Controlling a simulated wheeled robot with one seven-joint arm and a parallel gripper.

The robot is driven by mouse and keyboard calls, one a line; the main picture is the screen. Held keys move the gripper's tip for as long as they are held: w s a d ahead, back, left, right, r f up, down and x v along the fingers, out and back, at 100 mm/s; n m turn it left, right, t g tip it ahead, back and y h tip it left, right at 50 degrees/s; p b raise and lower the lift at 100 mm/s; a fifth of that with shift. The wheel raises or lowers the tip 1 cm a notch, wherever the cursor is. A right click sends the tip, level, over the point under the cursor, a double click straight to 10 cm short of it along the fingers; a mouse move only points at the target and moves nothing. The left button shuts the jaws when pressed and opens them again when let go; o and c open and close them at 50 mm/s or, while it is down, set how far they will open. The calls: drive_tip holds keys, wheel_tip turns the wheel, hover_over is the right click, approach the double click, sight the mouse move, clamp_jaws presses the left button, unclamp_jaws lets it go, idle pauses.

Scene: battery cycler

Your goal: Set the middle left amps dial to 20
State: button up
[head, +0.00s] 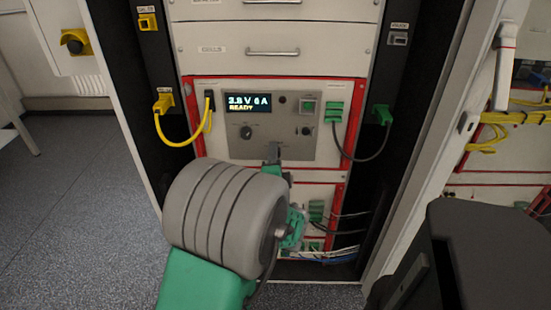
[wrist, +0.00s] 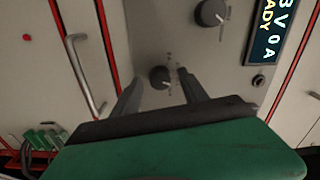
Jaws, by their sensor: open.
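My gripper (wrist: 160,74) is open, fingers on either side of this dial; contact cannot be told. Dial labels and scale are unreadable, so which is the amps dial is unclear.
A green switch (head: 308,106) and a small knob (head: 306,131) sit to the right on the panel. A yellow cable (head: 181,142) loops at left, a dark cable (head: 362,158) at right. A drawer handle (wrist: 85,75) shows in the wrist view. Loose wires hang lower right.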

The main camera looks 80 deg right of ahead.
drive_tip(key=b+v, duration=0.1)
drive_tip(key=v, duration=0.7)
drive_tip(key=shift+w+d, duration=0.1)
